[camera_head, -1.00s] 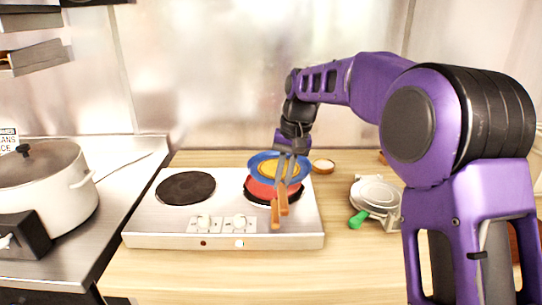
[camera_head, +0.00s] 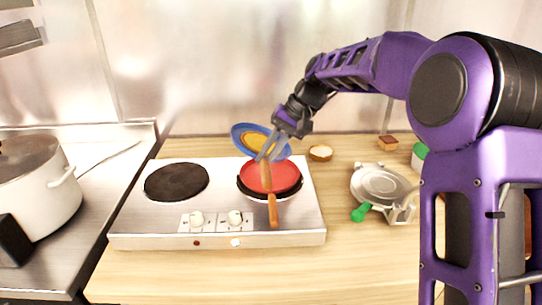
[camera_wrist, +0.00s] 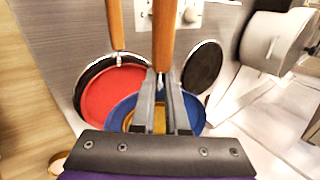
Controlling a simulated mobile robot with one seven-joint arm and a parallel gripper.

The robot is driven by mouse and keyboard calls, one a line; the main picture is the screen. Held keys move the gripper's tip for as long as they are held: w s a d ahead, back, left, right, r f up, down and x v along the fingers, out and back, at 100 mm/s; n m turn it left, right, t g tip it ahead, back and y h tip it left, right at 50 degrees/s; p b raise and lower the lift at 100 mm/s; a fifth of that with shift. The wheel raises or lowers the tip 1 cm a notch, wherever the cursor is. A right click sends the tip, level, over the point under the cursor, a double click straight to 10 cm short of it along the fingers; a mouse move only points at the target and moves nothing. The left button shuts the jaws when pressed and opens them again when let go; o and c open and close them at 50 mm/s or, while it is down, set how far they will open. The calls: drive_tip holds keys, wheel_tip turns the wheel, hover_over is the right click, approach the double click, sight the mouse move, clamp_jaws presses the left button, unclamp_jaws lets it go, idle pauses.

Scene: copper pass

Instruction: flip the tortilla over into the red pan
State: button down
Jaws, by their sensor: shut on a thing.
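The red pan (camera_head: 262,176) sits on the right burner of the cooktop, its wooden handle pointing to the front. It also shows left of centre in the wrist view (camera_wrist: 108,98). My gripper (camera_head: 275,146) is shut on the wooden handle (camera_wrist: 164,38) of a blue pan (camera_head: 243,131). The blue pan is tilted, behind and above the red pan. The yellow tortilla (camera_head: 254,142) shows inside the blue pan; my fingers hide part of it. In the wrist view the blue pan (camera_wrist: 196,106) lies behind my fingers. The red pan's inside looks empty.
The left burner (camera_head: 176,182) is bare. A tortilla press (camera_head: 380,186) with a green handle stands right of the cooktop. A small round bowl (camera_head: 320,153) is behind it. A large white pot (camera_head: 38,190) stands at left. Bare wood lies in front.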

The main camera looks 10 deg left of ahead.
drive_tip(key=y, duration=0.2)
drive_tip(key=shift+a+r+g+y, duration=0.1)
drive_tip(key=shift+a+g+y, duration=0.2)
wheel_tip(320, 180, down, 2)
drive_tip(key=g+y+b, duration=0.1)
drive_tip(key=y+b, duration=0.4)
drive_tip(key=y, duration=0.1)
drive_tip(key=g+y+b, duration=0.2)
drive_tip(key=y+b, duration=0.3)
drive_tip(key=y, duration=0.1)
drive_tip(key=shift+s+a+f, duration=0.1)
drive_tip(key=shift+f, duration=0.1)
drive_tip(key=shift+d+g+y+b, duration=0.3)
drive_tip(key=shift+d+y+b, duration=0.25)
drive_tip(key=shift+y, duration=0.35)
drive_tip(key=r+p, duration=0.1)
drive_tip(key=a+r+p, duration=0.1)
drive_tip(key=r, duration=0.1)
drive_tip(key=a+r+p, duration=0.1)
drive_tip(key=r, duration=0.1)
drive_tip(key=shift+s+r, duration=0.1)
drive_tip(key=shift+r, duration=0.1)
